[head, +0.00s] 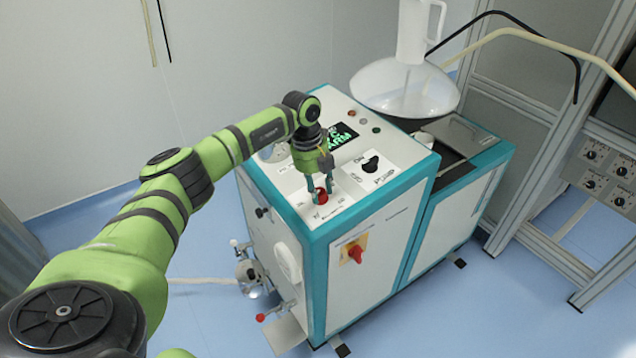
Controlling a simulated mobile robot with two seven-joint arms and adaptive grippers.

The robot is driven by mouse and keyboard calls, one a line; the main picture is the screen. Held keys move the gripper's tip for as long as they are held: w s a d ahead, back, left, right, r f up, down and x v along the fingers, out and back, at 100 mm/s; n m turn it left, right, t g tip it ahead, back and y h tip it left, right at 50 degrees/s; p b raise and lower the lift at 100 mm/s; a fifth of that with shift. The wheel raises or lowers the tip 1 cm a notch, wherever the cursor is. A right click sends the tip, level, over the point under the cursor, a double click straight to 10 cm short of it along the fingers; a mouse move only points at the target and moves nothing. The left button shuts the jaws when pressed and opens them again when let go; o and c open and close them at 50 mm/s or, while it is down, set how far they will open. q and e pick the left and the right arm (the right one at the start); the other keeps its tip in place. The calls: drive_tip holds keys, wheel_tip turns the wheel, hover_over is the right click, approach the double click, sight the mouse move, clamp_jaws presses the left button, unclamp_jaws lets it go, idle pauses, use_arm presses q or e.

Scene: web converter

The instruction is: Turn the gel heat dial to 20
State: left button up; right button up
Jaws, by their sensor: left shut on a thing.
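The white-topped machine (350,215) with teal edges stands in the middle. My left gripper (319,190) points down onto the front part of its top panel. Its fingers are shut around a small red knob (320,197), which they partly hide. A black knob (371,164) marked ON and PUMP sits to the right on the same panel. The labels and scale near the red knob are too small to read, so I cannot tell the dial's setting. My right gripper is not in view.
A dark display (341,136) with green text lies behind the gripper. A red and yellow switch (355,253) is on the front face. A panel with several black dials (592,155) is on the right-hand frame.

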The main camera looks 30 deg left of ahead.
use_arm(q)
drive_tip(key=shift+s+d+f+n+p, duration=0.15)
drive_tip(key=shift+n+p, duration=0.4)
drive_tip(key=shift+n, duration=0.55)
drive_tip(key=shift+s+f+n+p, duration=0.1)
drive_tip(key=shift+n+p, duration=0.45)
drive_tip(key=shift+n, duration=0.55)
drive_tip(key=o, duration=1.1)
drive_tip(key=shift+w+r, duration=0.1)
drive_tip(key=shift+r, duration=0.1)
drive_tip(key=shift+r, duration=0.2)
drive_tip(key=r, duration=0.3)
drive_tip(key=a+r, duration=0.1)
drive_tip(key=r, duration=0.3)
drive_tip(key=s+a+r, duration=0.1)
drive_tip(key=r, duration=0.3)
drive_tip(key=shift+s+r, duration=0.1)
drive_tip(key=shift+r, duration=0.05)
